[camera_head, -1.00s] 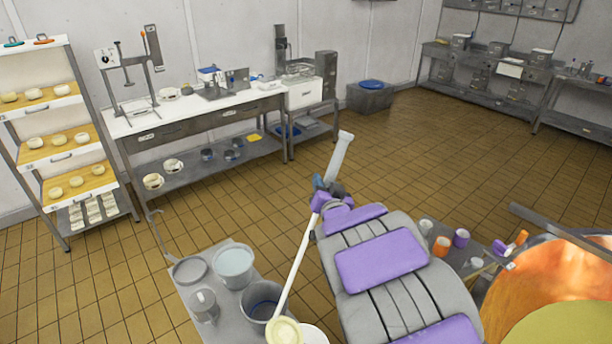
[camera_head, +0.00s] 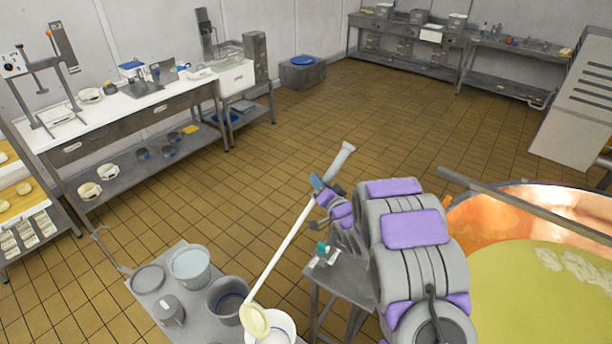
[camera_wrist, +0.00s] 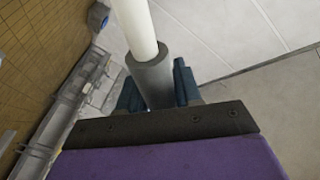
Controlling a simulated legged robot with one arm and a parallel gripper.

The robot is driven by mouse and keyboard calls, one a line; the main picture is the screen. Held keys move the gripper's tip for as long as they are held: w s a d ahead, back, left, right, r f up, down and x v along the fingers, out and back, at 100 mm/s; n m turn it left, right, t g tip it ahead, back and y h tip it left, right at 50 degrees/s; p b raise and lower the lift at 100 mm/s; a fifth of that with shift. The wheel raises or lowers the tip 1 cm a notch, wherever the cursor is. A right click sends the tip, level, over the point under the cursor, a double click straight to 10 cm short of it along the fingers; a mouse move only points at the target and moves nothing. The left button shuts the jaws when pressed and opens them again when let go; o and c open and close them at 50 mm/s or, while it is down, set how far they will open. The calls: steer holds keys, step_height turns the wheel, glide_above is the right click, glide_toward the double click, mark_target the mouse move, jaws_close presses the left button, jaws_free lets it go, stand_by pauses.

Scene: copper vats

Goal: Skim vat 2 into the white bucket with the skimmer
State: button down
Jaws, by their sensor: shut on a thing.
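My gripper (camera_head: 326,192) is shut on the skimmer (camera_head: 290,240) by its handle. In the wrist view the gripper's teal fingers (camera_wrist: 160,92) stand on both sides of the handle's grey sleeve (camera_wrist: 152,72). The skimmer slants down to the left, and its pale yellow round head (camera_head: 255,321) overlaps the white bucket (camera_head: 284,326) at the bottom edge. I cannot tell whether the head touches the bucket. A copper vat (camera_head: 515,207) stands at the right, filled with yellow liquid (camera_head: 530,300) with pale foam patches (camera_head: 575,264). Its number is not readable.
A grey cart (camera_head: 150,304) holds grey buckets (camera_head: 190,265) and a jug (camera_head: 169,311) left of the white bucket. A grey bar (camera_head: 520,204) crosses the vat. A small metal table (camera_head: 345,278) stands partly behind my arm. The tiled floor beyond is open.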

steer(key=w+d+f+m+p, duration=0.3)
steer(key=w+d+f+p, duration=0.1)
steer(key=d+f, duration=0.5)
steer(key=shift+d+m, duration=0.4)
steer(key=shift+d, duration=0.85)
